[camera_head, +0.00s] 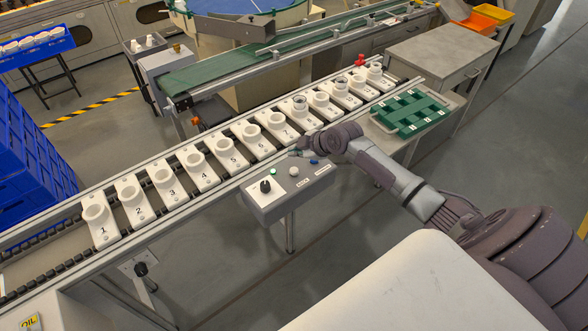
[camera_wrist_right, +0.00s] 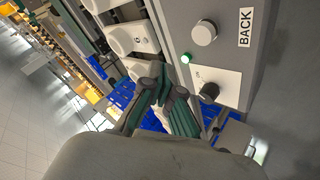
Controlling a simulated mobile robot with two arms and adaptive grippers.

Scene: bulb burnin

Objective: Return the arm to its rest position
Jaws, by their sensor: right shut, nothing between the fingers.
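My right arm (camera_head: 400,182) reaches in from the lower right in the head view. Its gripper (camera_head: 306,148) is over the back edge of the grey control box (camera_head: 268,210), beside the numbered conveyor. In the right wrist view the dark fingers (camera_wrist_right: 162,88) are close together with nothing between them. Whether they touch the box cannot be told. My left gripper is not in view.
The conveyor holds a row of numbered white holders (camera_head: 130,197); some at the far end hold bulb-like pieces. A green tray (camera_head: 410,113) lies right of my gripper. A pale surface (camera_head: 400,285) is in front. Blue crates (camera_head: 30,160) stand left.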

